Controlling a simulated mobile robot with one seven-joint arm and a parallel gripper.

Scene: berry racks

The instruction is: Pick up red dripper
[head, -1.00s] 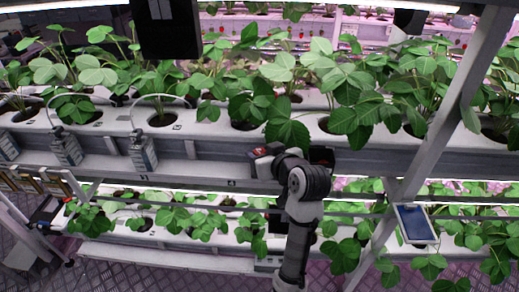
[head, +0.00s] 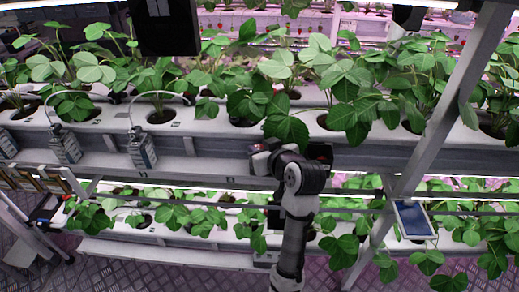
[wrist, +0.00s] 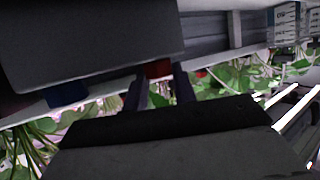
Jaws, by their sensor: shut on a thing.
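The red dripper (wrist: 158,68) shows as a small red patch between the two dark fingers of my gripper (wrist: 160,92) in the wrist view. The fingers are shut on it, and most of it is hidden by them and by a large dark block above. In the head view my gripper (head: 266,150) is at the front edge of the upper white plant gutter, below the leaves. The dripper cannot be made out clearly there.
A blue piece (wrist: 67,95) is left of the fingers in the wrist view. Strawberry leaves (head: 287,127) hang just above my gripper. Grey boxes (head: 141,148) with hoses hang on the left. A slanted post (head: 428,130) and a tablet (head: 413,220) stand to the right.

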